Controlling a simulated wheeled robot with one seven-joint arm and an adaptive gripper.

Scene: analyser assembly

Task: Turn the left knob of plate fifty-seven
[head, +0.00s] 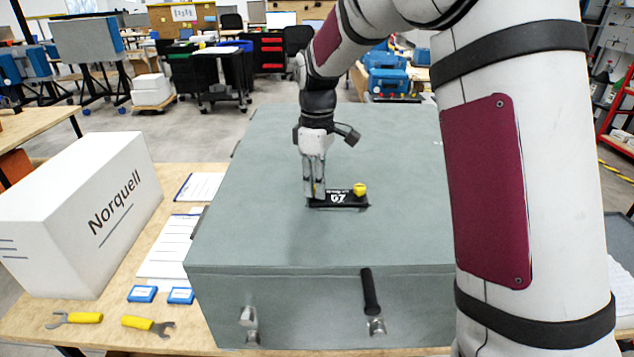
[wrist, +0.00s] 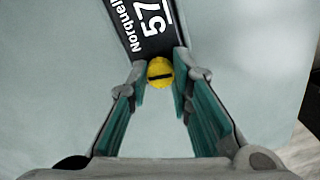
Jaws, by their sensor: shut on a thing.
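The black plate (head: 345,201) lies on top of the big grey-green case. In the wrist view the plate (wrist: 128,12) reads "Norquell 57" in white. My gripper (head: 314,194) points down at the plate's left end. The wrist view shows its teal-padded fingers (wrist: 160,76) closed around a yellow knob (wrist: 159,67), the left one, with a dark bar across its top. The fingers mostly hide this knob in the head view. The other yellow knob (head: 360,188) stands free at the plate's right end.
The grey-green case (head: 260,220) has a flat, otherwise clear top and a black handle (head: 370,292) on its front. A white Norquell box (head: 80,215), papers, blue boxes and two yellow-handled wrenches lie left on the wooden table. My arm covers the right side.

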